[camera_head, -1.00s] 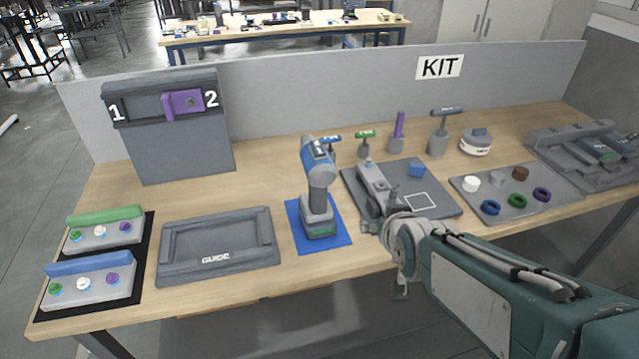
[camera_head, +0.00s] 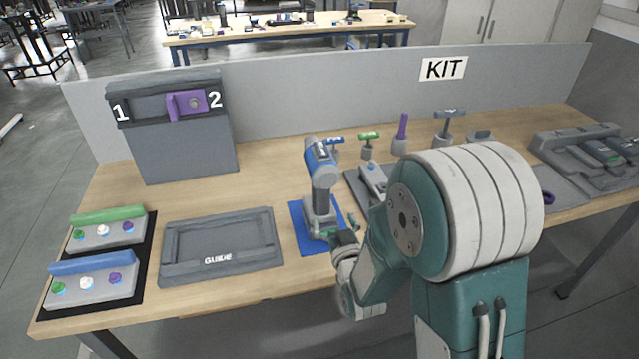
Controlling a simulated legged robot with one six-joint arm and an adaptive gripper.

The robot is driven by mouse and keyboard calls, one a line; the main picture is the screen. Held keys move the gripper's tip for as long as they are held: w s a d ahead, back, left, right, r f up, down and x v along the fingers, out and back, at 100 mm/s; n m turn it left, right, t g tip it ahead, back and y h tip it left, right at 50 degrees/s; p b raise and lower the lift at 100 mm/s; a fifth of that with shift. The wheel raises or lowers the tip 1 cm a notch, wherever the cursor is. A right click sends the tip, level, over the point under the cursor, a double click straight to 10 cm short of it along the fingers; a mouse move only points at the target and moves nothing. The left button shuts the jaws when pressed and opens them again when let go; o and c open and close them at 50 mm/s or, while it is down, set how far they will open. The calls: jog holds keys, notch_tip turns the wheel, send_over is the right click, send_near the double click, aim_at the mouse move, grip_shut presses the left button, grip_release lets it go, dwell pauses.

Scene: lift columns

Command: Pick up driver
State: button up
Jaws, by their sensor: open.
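The driver (camera_head: 321,170), a blue and grey power-drill shape, stands upright on a blue mat (camera_head: 298,236) near the middle of the table. My gripper (camera_head: 341,238) is low at the right front of the driver, close to its base. It overlaps the lower right of the driver and the mat's right side in the picture. The gripper is open, but its fingertips are small and partly hidden, and I cannot tell whether they touch the driver. My arm covers the area right of the mat.
A grey GUIDE tray (camera_head: 221,254) lies left of the mat. Button panels (camera_head: 92,281) stand farther left. A grey board (camera_head: 362,193) at right is mostly hidden by my arm. Several small tools, including a green-handled one (camera_head: 369,138), stand behind. A panel (camera_head: 330,95) closes the back.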

aim_at(326, 202)
jog(key=x, duration=0.4)
jog(key=shift+w+a, duration=0.15)
jog(key=shift+w, duration=0.2)
jog(key=x, duration=0.5)
jog(key=shift+w+a, duration=0.1)
jog(key=shift+a, duration=0.25)
grip_shut()
jog(key=shift+r, duration=0.15)
